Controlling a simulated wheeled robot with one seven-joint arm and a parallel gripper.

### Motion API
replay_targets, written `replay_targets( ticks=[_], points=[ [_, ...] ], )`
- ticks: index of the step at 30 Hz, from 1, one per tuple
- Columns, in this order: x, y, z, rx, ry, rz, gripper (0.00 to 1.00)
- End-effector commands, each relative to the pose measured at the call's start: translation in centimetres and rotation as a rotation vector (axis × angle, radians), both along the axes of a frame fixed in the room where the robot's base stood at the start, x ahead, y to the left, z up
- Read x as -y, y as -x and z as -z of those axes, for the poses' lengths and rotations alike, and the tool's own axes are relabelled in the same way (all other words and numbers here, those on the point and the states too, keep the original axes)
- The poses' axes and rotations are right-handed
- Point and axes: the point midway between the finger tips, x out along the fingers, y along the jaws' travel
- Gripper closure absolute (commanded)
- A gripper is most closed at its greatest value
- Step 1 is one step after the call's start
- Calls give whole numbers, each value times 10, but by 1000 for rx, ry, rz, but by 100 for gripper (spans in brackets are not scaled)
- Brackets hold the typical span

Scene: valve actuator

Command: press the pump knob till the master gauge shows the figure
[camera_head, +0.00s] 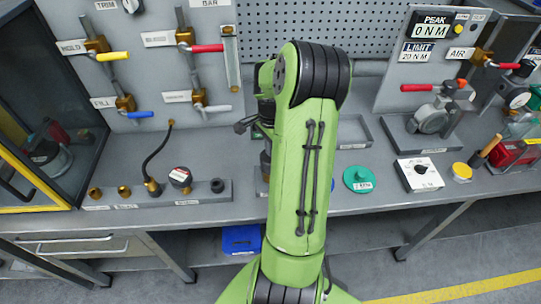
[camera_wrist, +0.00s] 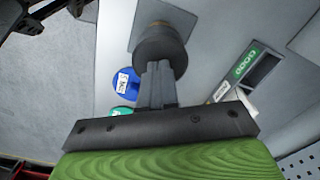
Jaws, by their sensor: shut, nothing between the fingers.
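My gripper (camera_wrist: 158,68) is shut and empty in the wrist view. Its fingertips overlap a dark round knob (camera_wrist: 161,47) on a post, which looks like the pump knob; I cannot tell whether they touch it. In the head view my green arm covers the middle of the bench and hides most of the gripper and the knob. A plate marked BAR (camera_head: 209,3) is cut off at the top edge.
Valves with yellow, red and blue levers (camera_head: 112,56) are on the left panel. A green disc (camera_head: 358,179), a white dial box (camera_head: 419,174) and a clamp (camera_head: 432,118) stand on the right bench. A GOOD-labelled tray (camera_wrist: 262,66) is beside the knob.

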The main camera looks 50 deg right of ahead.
Motion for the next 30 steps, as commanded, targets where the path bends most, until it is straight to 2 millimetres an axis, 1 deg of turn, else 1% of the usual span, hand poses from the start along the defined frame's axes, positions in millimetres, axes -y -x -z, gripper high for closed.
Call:
replay_targets(
  ticks=[30],
  points=[
    [-1, 0, 33, 0, -2, -1, 100]
  ],
)
